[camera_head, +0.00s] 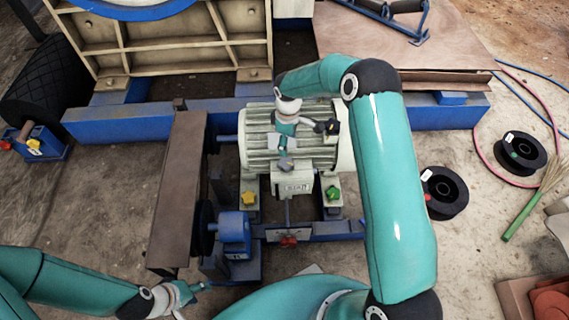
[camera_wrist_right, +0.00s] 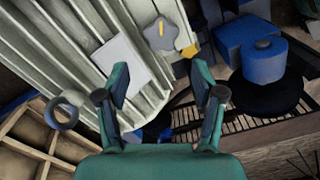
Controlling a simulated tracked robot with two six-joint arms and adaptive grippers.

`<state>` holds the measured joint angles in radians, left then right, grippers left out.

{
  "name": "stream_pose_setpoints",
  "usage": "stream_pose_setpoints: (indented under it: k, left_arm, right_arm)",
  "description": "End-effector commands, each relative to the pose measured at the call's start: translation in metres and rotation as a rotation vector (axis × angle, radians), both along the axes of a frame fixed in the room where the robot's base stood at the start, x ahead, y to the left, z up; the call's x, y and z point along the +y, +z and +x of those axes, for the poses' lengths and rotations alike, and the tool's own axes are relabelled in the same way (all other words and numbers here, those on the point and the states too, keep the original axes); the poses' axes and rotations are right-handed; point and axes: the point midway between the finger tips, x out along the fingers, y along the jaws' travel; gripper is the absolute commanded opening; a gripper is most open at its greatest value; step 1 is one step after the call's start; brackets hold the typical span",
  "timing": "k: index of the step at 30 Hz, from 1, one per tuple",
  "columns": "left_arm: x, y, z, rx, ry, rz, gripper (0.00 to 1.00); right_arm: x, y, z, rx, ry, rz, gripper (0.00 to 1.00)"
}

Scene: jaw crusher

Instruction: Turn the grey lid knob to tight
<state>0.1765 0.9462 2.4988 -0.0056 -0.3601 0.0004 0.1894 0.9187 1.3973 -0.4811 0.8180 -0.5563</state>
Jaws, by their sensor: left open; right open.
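In the right wrist view a grey lobed knob (camera_wrist_right: 161,34) with a yellow mark across its face sits at the top, beyond the fingertips. My right gripper (camera_wrist_right: 160,80) is open, with nothing between its fingers, and apart from the knob. In the head view my right gripper (camera_head: 283,150) is over the ribbed grey motor (camera_head: 258,138), just above its terminal box (camera_head: 296,186). I cannot make out the grey knob in the head view. My left gripper (camera_head: 195,289) is open at the lower left, away from the motor.
A yellow knob (camera_head: 249,198), a green knob (camera_head: 333,193) and a red knob (camera_head: 289,241) sit around the motor base. A brown guard (camera_head: 177,190) and blue bearing block (camera_head: 235,232) stand left. Black reels (camera_head: 445,192) lie on the floor at right.

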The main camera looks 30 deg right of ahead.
Motion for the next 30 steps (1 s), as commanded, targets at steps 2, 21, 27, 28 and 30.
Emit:
stream_pose_setpoints:
  k: [2,21,27,28,30]
  left_arm:
    - [0.0,-0.006,0.0,0.0,0.0,0.0,0.42]
    - [0.0,-0.023,0.0,0.0,0.0,0.0,0.42]
    - [0.0,-0.023,0.0,0.0,0.0,0.0,0.42]
    - [0.0,-0.023,0.0,0.0,0.0,0.0,0.42]
    - [0.0,-0.023,0.0,0.0,0.0,0.0,0.42]
  right_arm:
    - [0.0,-0.023,-0.001,0.003,-0.001,0.001,0.68]
    - [0.0,-0.112,0.0,-0.002,-0.001,0.001,0.68]
    - [0.0,-0.113,0.0,-0.002,-0.001,0.001,0.68]
    - [0.0,-0.113,0.0,-0.002,-0.001,0.001,0.68]
    - [0.0,-0.113,0.0,-0.002,0.0,0.001,0.65]
